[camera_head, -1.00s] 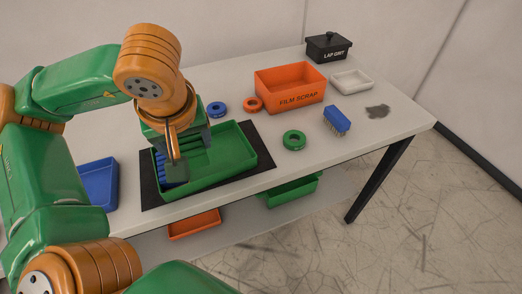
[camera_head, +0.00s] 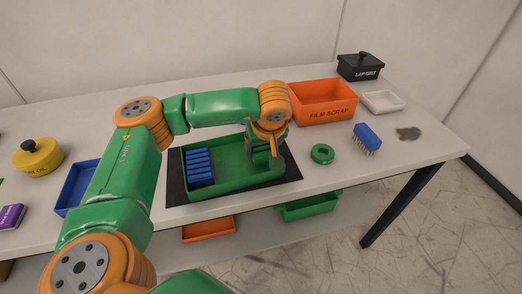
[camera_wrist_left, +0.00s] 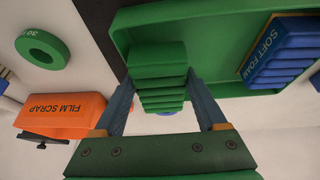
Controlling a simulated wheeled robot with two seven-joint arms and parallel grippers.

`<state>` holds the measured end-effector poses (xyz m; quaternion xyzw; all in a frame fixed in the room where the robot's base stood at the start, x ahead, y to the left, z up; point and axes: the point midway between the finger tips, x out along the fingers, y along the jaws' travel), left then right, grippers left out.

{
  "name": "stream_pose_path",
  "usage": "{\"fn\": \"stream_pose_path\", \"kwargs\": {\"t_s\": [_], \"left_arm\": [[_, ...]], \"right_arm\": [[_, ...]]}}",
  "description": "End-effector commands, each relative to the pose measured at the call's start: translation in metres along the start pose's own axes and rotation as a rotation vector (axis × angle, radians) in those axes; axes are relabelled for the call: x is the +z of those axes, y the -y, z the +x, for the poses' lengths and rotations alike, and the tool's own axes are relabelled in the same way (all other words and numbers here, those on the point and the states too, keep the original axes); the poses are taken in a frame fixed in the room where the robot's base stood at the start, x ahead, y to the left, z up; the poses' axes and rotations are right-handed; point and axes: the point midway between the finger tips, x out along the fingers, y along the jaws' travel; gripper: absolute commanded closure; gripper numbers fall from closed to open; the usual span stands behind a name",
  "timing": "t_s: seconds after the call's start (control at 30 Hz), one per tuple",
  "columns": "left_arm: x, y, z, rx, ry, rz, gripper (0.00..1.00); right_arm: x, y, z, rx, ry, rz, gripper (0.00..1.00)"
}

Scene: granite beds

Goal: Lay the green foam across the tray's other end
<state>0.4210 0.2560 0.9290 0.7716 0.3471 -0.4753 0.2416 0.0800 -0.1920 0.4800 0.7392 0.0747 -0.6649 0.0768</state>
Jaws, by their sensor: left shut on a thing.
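The green tray (camera_head: 232,149) lies on a dark mat on the table. A ridged blue foam (camera_head: 199,167) lies across the tray's left end; it also shows in the left wrist view (camera_wrist_left: 284,52), with a "SOFT FOAM" label. My left gripper (camera_head: 276,160) is at the tray's right end. In the left wrist view, its fingers are shut on the ridged green foam (camera_wrist_left: 158,72), which sits over or in that end of the tray. I cannot tell whether the foam touches the tray floor. In the head view the foam is hard to separate from the tray and gripper. My right gripper is out of view.
Right of the tray are a green ring (camera_head: 322,153), a blue brush (camera_head: 367,138) and the orange FILM SCRAP bin (camera_head: 322,103). A blue tray (camera_head: 75,190) and yellow pot (camera_head: 38,157) stand left. Bare table lies along the back left.

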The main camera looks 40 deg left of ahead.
Motion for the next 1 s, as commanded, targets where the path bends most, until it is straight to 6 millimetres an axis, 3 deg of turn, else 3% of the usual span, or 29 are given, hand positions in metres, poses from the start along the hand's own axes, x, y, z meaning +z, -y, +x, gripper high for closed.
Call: {"fn": "stream_pose_path", "kwargs": {"t_s": [0.03, 0.5, 0.53, 0.6, 0.63, 0.87, 0.97, 1.0], "left_arm": [[0.018, 0.010, 0.015, -0.046, 0.046, 0.037, 0.86], [0.024, 0.010, 0.027, -0.048, 0.045, 0.039, 0.86], [0.024, 0.010, 0.027, -0.048, 0.045, 0.039, 0.23], [0.024, 0.010, 0.027, -0.047, 0.045, 0.039, 0.05], [0.024, 0.010, 0.027, -0.047, 0.045, 0.039, 0.00], [0.023, 0.010, 0.025, -0.048, 0.045, 0.038, 0.00], [0.015, 0.009, 0.007, -0.048, 0.044, 0.039, 0.00], [0.018, 0.008, 0.005, -0.044, 0.043, 0.040, 0.00]], "right_arm": [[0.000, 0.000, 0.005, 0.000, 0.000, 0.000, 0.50], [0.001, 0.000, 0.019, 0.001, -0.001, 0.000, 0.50], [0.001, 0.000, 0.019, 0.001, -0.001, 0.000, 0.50], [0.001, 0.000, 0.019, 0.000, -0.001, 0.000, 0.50], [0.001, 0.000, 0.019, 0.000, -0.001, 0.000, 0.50], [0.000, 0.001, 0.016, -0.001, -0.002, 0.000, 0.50], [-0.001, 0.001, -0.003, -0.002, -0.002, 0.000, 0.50], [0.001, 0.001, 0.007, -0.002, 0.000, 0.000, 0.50]]}}
